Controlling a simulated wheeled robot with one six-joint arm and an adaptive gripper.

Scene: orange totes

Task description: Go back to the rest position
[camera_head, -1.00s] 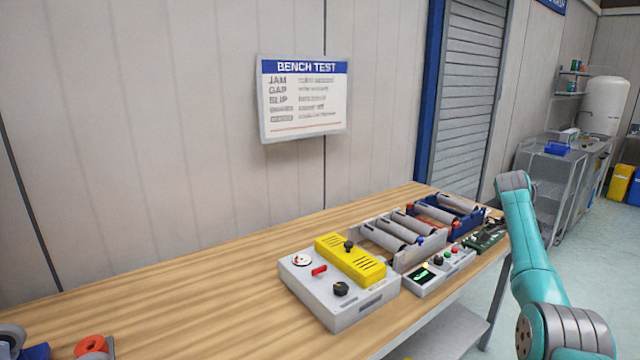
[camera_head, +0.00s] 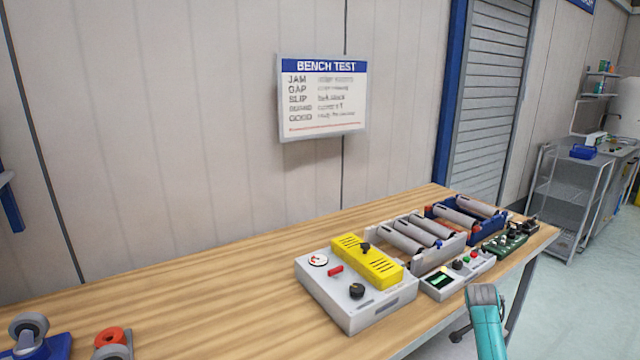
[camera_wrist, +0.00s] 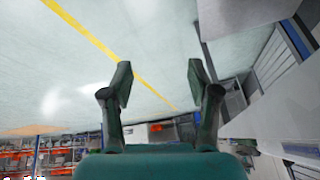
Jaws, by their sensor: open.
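My gripper (camera_wrist: 160,85) shows in the wrist view with its two dark fingers spread wide apart and nothing between them. Beyond the fingers is pale floor with a yellow line, tilted in the picture, so the gripper is away from the bench items. In the head view a teal link of my arm (camera_head: 487,325) stands at the lower right, in front of the bench edge. The gripper itself is outside the head view.
The wooden bench (camera_head: 200,300) holds a grey and yellow test box (camera_head: 350,310), a grey roller frame (camera_head: 440,254), a blue roller frame (camera_head: 437,211), a small control box (camera_head: 440,292) and a green circuit board (camera_head: 503,246). A metal cart (camera_head: 565,185) stands beyond. The bench's left middle is clear.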

